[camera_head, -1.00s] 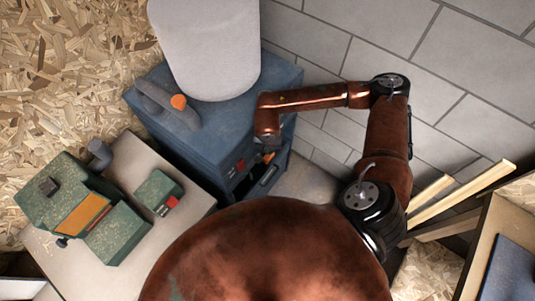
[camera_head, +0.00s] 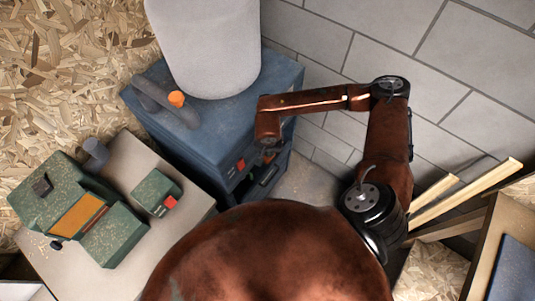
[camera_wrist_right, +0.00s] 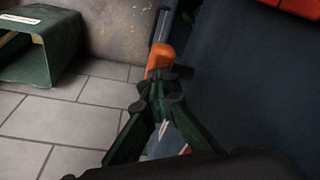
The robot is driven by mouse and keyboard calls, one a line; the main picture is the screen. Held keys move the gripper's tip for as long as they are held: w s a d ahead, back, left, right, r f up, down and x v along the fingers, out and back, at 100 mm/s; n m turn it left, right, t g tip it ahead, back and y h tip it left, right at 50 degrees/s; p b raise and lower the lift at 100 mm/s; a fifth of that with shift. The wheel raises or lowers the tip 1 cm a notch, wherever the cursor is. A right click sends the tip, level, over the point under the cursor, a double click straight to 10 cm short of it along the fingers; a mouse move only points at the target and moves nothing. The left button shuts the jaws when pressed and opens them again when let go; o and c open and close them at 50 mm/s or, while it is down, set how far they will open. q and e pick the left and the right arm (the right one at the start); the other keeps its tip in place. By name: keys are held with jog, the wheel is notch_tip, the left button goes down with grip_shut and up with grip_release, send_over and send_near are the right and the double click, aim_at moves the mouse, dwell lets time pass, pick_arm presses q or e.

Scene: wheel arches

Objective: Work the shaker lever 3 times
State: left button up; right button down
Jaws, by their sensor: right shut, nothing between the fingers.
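The shaker lever shows in the right wrist view as a grey rod with an orange grip (camera_wrist_right: 160,57), beside the dark blue machine (camera_wrist_right: 245,75). My right gripper (camera_wrist_right: 160,88) is shut and empty. Its fingertips lie at the lower end of the orange grip in the picture; I cannot tell whether they touch it. In the head view the right gripper (camera_head: 268,152) is small and dark, at the front of the blue cabinet (camera_head: 222,130), and the lever's grip there is hidden or too dark to make out. My left gripper is not in view.
A grey rounded drum (camera_head: 205,45) and a grey arm with an orange tip (camera_head: 176,99) are on top of the cabinet. A green machine (camera_head: 75,205) and a small green box (camera_head: 157,192) stand on a pale bench at left. Wooden strips (camera_head: 465,195) lean at right.

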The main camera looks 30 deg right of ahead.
jog(key=shift+f+b, duration=0.65)
jog(key=shift+f, duration=0.3)
jog(key=shift+r+p, duration=1.2)
jog(key=shift+r, duration=1.2)
